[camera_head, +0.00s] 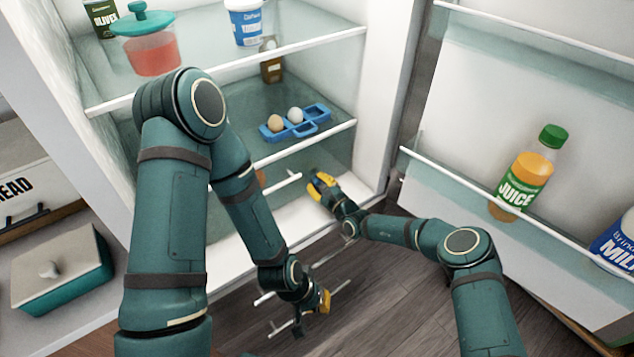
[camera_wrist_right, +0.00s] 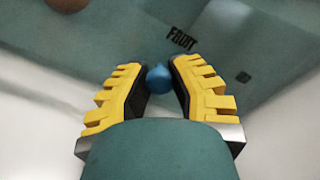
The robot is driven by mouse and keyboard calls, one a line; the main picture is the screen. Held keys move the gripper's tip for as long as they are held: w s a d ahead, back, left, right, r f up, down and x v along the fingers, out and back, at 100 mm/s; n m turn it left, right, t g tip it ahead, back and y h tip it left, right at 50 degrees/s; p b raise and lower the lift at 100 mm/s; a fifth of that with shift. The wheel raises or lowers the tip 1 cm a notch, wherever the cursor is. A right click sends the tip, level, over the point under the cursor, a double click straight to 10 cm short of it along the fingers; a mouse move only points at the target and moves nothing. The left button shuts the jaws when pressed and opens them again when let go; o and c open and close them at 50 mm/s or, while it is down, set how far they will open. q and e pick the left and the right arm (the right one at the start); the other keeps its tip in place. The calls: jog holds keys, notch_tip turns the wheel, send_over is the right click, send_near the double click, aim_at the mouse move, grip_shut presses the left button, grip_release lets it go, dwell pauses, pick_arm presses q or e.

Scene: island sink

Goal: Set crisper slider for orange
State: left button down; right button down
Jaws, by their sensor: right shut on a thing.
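In the right wrist view the blue slider knob (camera_wrist_right: 160,77) sits between the yellow fingers of my right gripper (camera_wrist_right: 160,82), which is shut on it. A dark label reading like "FRUIT" (camera_wrist_right: 183,39) is on the panel just right of the knob. In the head view my right gripper (camera_head: 322,184) is at the lower front of the fridge; the knob is hidden there. An orange-brown round thing, likely the orange (camera_head: 262,177), shows partly behind my left forearm. My left gripper (camera_head: 312,304) is low in front of the fridge, near thin white bars; its opening is unclear.
The fridge door stands open at right, with a juice bottle (camera_head: 523,178) and a milk container (camera_head: 619,244) on its shelf. A blue egg holder (camera_head: 309,126) is on the shelf above my right gripper. My left arm crosses the fridge front. Wooden floor lies below.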

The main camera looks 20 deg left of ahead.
jog(key=shift+s+a, duration=0.2)
jog(key=shift+a, duration=0.05)
jog(key=c, duration=0.7)
grip_release()
jog(key=shift+c, duration=0.2)
jog(key=shift+d, duration=0.15)
jog(key=shift+s+d, duration=0.15)
jog(key=shift+d, duration=0.05)
jog(key=v, duration=1.1)
jog(key=shift+s, duration=0.15)
